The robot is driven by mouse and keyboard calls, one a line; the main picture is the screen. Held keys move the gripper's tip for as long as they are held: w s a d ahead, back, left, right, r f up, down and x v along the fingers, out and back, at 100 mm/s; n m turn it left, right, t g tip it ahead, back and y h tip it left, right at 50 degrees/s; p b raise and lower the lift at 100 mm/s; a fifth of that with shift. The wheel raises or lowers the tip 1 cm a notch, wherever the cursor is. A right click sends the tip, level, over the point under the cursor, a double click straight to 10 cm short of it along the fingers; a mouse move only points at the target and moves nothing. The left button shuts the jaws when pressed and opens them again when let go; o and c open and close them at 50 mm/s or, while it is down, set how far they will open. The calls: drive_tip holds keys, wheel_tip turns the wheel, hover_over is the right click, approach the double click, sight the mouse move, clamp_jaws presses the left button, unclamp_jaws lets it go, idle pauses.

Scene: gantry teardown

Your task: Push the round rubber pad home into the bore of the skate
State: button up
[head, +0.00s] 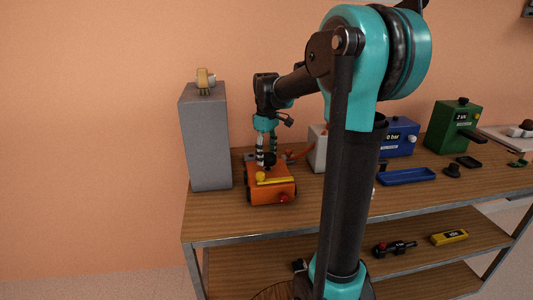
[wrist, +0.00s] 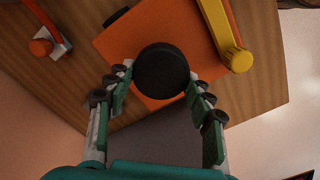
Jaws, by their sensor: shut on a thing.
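The skate (head: 268,190) is an orange block with dark wheels and a yellow bar on top, standing on the wooden bench. The wrist view shows its orange top (wrist: 122,42) close below my gripper. My gripper (wrist: 160,84) points down over the skate, its fingers on either side of the round black rubber pad (wrist: 161,68), shut on it. In the head view my gripper (head: 267,157) is at the skate's far side, where the pad is small and dark. The pad covers the bore, so I cannot tell whether it is partly inside.
A tall grey block (head: 206,140) stands left of the skate. The yellow bar (wrist: 238,60) lies close to the right of the pad in the wrist view. A blue tray (head: 406,177), blue box (head: 400,138) and green box (head: 455,125) stand right. My arm hides the bench's middle.

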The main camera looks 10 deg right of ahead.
drive_tip(key=shift+f, duration=0.95)
idle(0.7)
drive_tip(key=shift+f, duration=0.35)
drive_tip(key=shift+f, duration=0.1)
drive_tip(key=o, duration=1.4)
drive_tip(key=shift+c, duration=0.2)
wheel_tip(320, 180, up, 16)
